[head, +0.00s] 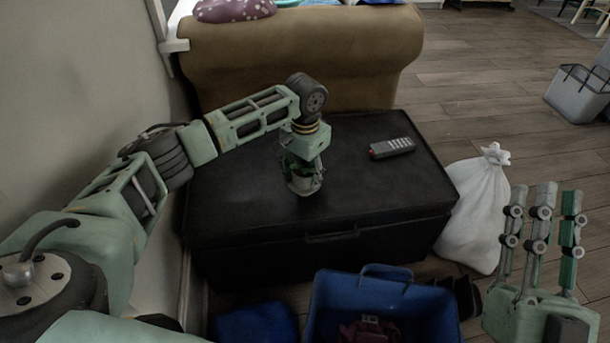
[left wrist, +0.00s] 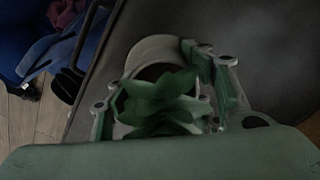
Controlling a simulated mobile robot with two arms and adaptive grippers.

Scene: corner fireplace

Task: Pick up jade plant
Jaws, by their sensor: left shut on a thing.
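The jade plant (left wrist: 160,100) shows in the left wrist view as thick green leaves above a pale round pot rim (left wrist: 165,48). My left gripper (left wrist: 165,112) has its fingers on both sides of the plant and is shut on it. In the head view my left gripper (head: 302,182) points down over the black chest, with the pot mostly hidden between its fingers. I cannot tell whether the pot touches the chest top. My right gripper (head: 541,230) is at the lower right with its fingers pointing up, spread and empty.
The black chest (head: 240,205) holds a remote control (head: 391,148) at the right. A tan couch (head: 300,57) stands behind it. A white bag (head: 474,212) stands at its right, a blue bin (head: 384,290) in front. A grey basket (head: 579,95) is far right; wood floor is clear between.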

